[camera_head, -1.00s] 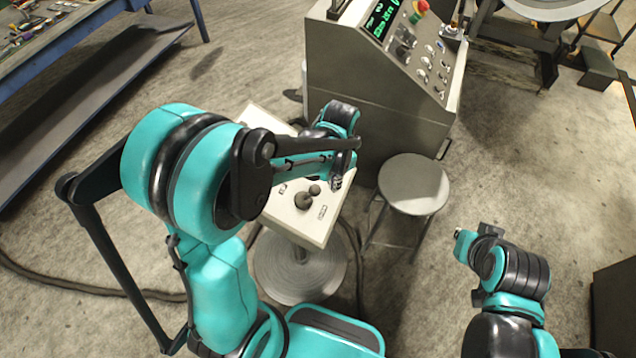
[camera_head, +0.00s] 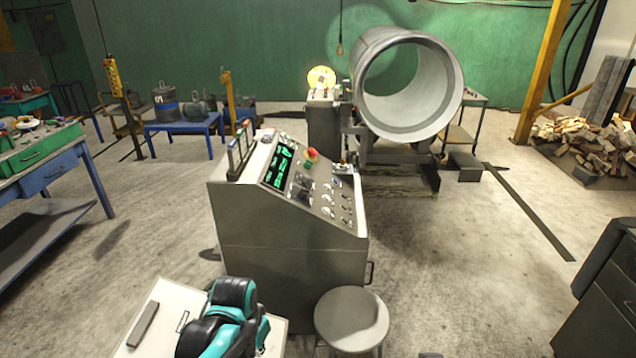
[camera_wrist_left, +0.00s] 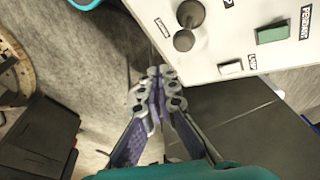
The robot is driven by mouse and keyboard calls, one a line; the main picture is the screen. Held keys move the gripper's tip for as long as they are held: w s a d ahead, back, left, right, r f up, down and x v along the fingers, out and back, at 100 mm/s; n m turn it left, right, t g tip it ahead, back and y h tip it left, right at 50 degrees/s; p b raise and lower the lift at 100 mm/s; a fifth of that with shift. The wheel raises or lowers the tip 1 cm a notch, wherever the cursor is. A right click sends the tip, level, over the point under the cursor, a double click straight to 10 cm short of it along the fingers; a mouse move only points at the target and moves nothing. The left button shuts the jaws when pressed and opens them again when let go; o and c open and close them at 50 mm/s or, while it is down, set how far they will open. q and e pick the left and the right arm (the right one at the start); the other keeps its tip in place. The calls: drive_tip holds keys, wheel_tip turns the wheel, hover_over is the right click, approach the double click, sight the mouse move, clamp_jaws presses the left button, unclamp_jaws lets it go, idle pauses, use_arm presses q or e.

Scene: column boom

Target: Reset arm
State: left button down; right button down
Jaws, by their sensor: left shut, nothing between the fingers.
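My left arm (camera_head: 225,320) shows in teal and black at the bottom of the head view, over a pale control box (camera_head: 172,300); its fingertips are hidden there. In the left wrist view my left gripper (camera_wrist_left: 157,80) has its two fingers together, with nothing between them. The fingertips appear beside the edge of the pale control box (camera_wrist_left: 220,45), which carries a dark joystick (camera_wrist_left: 184,38) and a green button (camera_wrist_left: 271,33). I cannot tell how far apart they are in depth. My right gripper is not in view.
A grey control console (camera_head: 285,235) with a red knob and green displays stands ahead. A round stool (camera_head: 352,318) stands at its right. Behind is a large metal pipe (camera_head: 365,75). A blue workbench (camera_head: 60,165) is at left. Open floor lies right of the console.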

use_arm(q)
drive_tip(key=s+a+f+n+t+b, duration=0.1)
drive_tip(key=s+a+n+t+b, duration=0.2)
drive_tip(key=s+b, duration=0.4)
drive_tip(key=shift+s+f+n+t, duration=0.5)
drive_tip(key=shift+n+t, duration=0.3)
drive_tip(key=shift+t, duration=0.3)
drive_tip(key=shift+r, duration=0.2)
